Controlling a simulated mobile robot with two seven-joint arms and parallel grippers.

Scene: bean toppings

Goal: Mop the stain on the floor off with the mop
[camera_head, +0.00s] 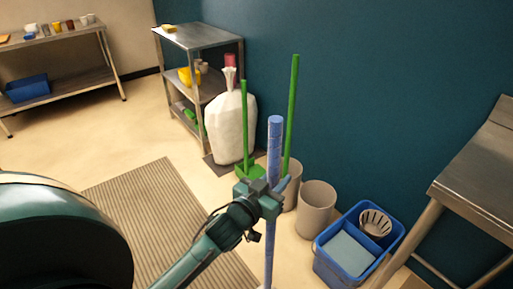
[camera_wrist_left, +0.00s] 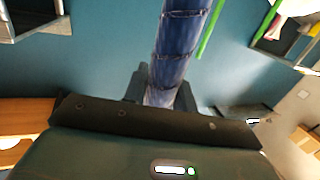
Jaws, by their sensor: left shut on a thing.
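The blue mop handle (camera_head: 274,150) stands nearly upright in the middle of the head view, and its lower end runs out of the bottom of the picture. My left gripper (camera_head: 270,197) is shut on this handle, about midway along the part that shows. In the left wrist view the handle (camera_wrist_left: 175,50) rises between the two fingers. The mop head is at most just at the picture's bottom edge and cannot be made out. I see no stain on the visible floor (camera_head: 80,155). My right gripper is not in view.
Two bins (camera_head: 317,208), a green broom (camera_head: 294,105) and a green dustpan (camera_head: 248,168) stand along the blue wall. A blue bucket (camera_head: 328,270) stands at right beside a metal table (camera_head: 485,165). A white sack (camera_head: 230,125) stands by a shelf (camera_head: 195,38). A striped mat (camera_head: 135,215) lies left.

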